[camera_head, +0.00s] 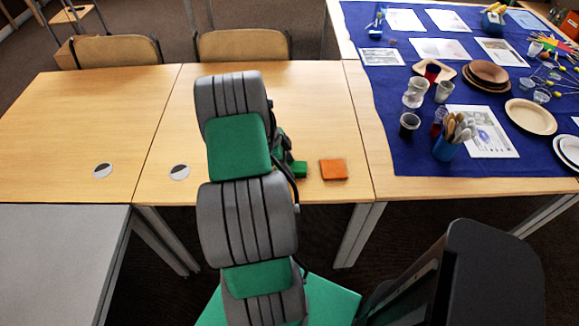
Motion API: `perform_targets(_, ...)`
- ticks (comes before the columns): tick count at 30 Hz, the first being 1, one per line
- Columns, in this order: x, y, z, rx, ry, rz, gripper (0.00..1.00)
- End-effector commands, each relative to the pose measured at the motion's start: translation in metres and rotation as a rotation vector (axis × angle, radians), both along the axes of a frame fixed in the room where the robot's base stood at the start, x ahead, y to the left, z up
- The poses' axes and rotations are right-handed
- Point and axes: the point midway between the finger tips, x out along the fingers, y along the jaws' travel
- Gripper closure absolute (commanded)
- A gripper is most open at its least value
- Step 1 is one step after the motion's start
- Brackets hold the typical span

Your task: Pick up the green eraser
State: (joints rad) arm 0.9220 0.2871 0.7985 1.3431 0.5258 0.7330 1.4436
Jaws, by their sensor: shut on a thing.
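My arm reaches over the wooden table, and its links hide most of my gripper (287,160). A small green block, the green eraser (299,169), shows at the right edge of my arm, low at the table top near its front edge. My gripper is shut on it; the fingertips are mostly hidden, and I cannot tell whether the eraser touches the table. An orange block (333,169) lies flat on the table just right of the eraser, apart from it.
The wooden table (90,130) is mostly bare, with two round grommets. Two chairs (243,45) stand behind it. At right, a blue cloth (405,95) carries papers, plates, cups and a blue holder of wooden spoons (445,148). A grey table (60,250) is at lower left.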

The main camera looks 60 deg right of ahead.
Motion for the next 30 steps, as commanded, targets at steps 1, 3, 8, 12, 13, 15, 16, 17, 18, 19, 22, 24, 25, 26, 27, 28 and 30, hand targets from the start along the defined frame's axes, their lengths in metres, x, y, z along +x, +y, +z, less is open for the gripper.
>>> perform_targets(1, 0.0, 0.0, 0.003, 0.0, 0.0, 0.0, 0.94)
perform_targets(3, 0.0, 0.0, 0.008, 0.0, 0.0, 0.0, 0.94)
perform_targets(8, 0.001, -0.002, 0.029, -0.007, -0.004, -0.001, 0.94)
perform_targets(12, 0.026, -0.017, 0.066, -0.007, -0.004, 0.002, 0.94)
perform_targets(13, 0.032, -0.021, 0.075, -0.007, -0.005, 0.001, 0.94)
perform_targets(15, 0.046, -0.03, 0.095, -0.005, -0.004, 0.001, 0.94)
perform_targets(16, 0.054, -0.035, 0.098, -0.002, -0.002, 0.002, 0.94)
perform_targets(17, 0.063, -0.04, 0.101, -0.001, -0.001, 0.003, 0.94)
perform_targets(18, 0.073, -0.047, 0.108, -0.001, -0.002, 0.002, 0.94)
perform_targets(19, 0.079, -0.051, 0.112, 0.0, -0.001, 0.001, 0.94)
perform_targets(22, 0.096, -0.063, 0.124, -0.001, 0.0, 0.0, 0.94)
perform_targets(24, 0.104, -0.068, 0.13, 0.0, -0.001, 0.0, 0.94)
perform_targets(25, 0.107, -0.07, 0.132, 0.0, 0.0, 0.0, 0.94)
perform_targets(26, 0.109, -0.071, 0.133, 0.0, 0.001, 0.0, 0.94)
perform_targets(27, 0.111, -0.073, 0.134, -0.001, -0.001, -0.001, 0.94)
perform_targets(28, 0.113, -0.074, 0.134, 0.001, 0.0, 0.0, 0.94)
perform_targets(30, 0.116, -0.076, 0.135, 0.0, -0.001, -0.001, 0.94)
